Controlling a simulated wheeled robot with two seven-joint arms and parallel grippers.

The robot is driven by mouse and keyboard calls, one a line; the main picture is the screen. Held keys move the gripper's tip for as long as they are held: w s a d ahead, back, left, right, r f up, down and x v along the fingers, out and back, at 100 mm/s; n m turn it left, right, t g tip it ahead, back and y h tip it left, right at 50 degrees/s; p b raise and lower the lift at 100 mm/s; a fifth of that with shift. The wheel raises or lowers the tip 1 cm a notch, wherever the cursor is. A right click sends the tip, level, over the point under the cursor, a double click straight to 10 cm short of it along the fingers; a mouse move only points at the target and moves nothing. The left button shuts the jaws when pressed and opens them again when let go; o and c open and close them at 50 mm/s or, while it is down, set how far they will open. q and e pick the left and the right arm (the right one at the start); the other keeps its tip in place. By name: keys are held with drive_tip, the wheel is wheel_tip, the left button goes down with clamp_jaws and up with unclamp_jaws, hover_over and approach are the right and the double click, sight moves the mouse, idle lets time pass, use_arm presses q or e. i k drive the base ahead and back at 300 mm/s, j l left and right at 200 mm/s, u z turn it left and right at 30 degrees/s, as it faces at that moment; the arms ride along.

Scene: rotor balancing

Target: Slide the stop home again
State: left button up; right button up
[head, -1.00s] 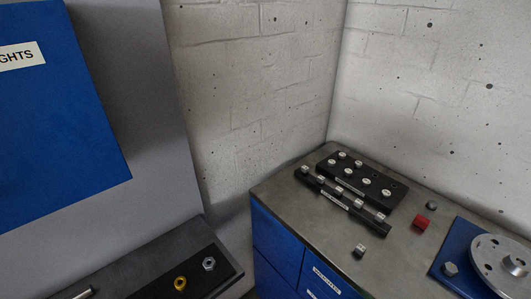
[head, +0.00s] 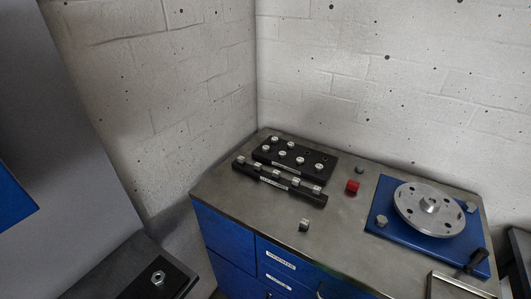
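A silver rotor disc (head: 429,207) with a hub and holes sits on a blue base plate (head: 385,200) at the right of the bench in the head view. Bolt-like metal parts (head: 381,221) stand at the plate's edge. A black-handled part (head: 474,262) lies at the plate's front right corner. I cannot tell which of these parts is the stop. Neither of my grippers shows in this view.
The grey bench top (head: 340,225) holds a black block with several metal weights (head: 295,152) and a black strip with more (head: 280,182). A small metal weight (head: 304,225) stands near the front edge. A metal-rimmed tray (head: 458,287) is at the lower right. Blue drawers (head: 225,235) lie below.

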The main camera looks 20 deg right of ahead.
sight(353, 185)
drive_tip(key=z, duration=1.35)
